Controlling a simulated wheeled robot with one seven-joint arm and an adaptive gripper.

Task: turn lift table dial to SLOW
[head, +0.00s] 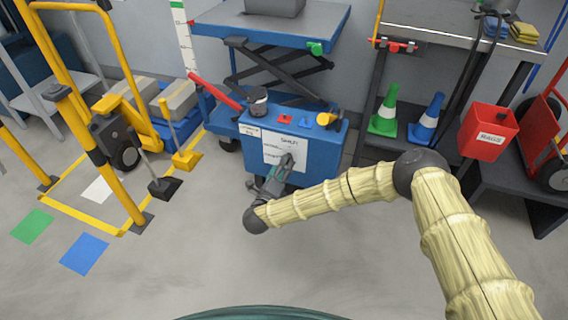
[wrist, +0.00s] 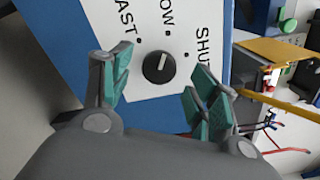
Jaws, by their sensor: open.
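The dial (wrist: 159,67) is a round black knob with a white pointer mark on a white panel (wrist: 190,20). In the wrist view the panel is turned, with partly cut-off words ending in AST and OW, and one starting SHU. The pointer aims up, roughly toward the OW word; its exact setting is hard to tell. My gripper (wrist: 162,88) is open, with green-padded fingers either side of the dial and apart from it. In the head view my gripper (head: 279,176) is in front of the panel (head: 284,146) on the blue lift table's control box (head: 325,140), hiding the dial.
A red handle (head: 216,91), a dark round cup-like part (head: 258,100) and a yellow knob (head: 327,118) sit on or near the box top. Green (head: 385,112) and blue (head: 427,118) cones stand right. Yellow rails (head: 95,150) stand left. Floor in front is clear.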

